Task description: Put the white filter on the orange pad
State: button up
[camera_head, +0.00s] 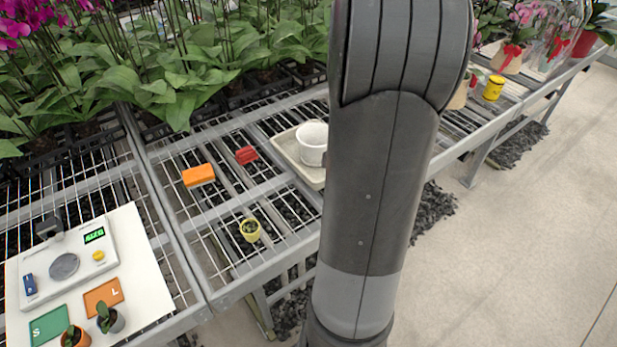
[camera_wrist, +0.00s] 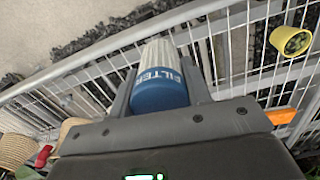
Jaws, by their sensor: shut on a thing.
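The white filter (camera_wrist: 158,92) shows in the wrist view as a pale ribbed cylinder with a blue end cap lettered FILTER. My gripper (camera_wrist: 158,66) is shut on it, with one dark finger on each side. The filter is held over the bench's wire mesh near a metal rail. In the head view my arm hides both gripper and filter. The orange pad (camera_head: 101,299), marked L, lies flat on a white board at the lower left of the head view.
On the board are a green pad (camera_head: 50,325), an orange-brown pot (camera_head: 75,338) and a scale (camera_head: 65,262). On the mesh are an orange block (camera_head: 198,175), a red object (camera_head: 246,155), a yellow pot (camera_head: 250,231) and a tray (camera_head: 284,152) bearing a white pot (camera_head: 313,145).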

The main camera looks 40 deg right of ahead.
jog(key=shift+s+d+r, duration=0.1)
jog(key=shift+s+r, duration=0.1)
jog(key=w+a+r+n, duration=0.1)
jog(key=w+a+r, duration=0.15)
jog(key=w, duration=0.95)
jog(key=n, duration=0.2)
send_over(201, 178)
notch_tip(201, 178, down, 6)
jog(key=f, duration=0.1)
jog(key=shift+f, duration=1.45)
jog(key=shift+f, duration=0.1)
jog(key=o, duration=1)
jog(key=shift+o, duration=0.2)
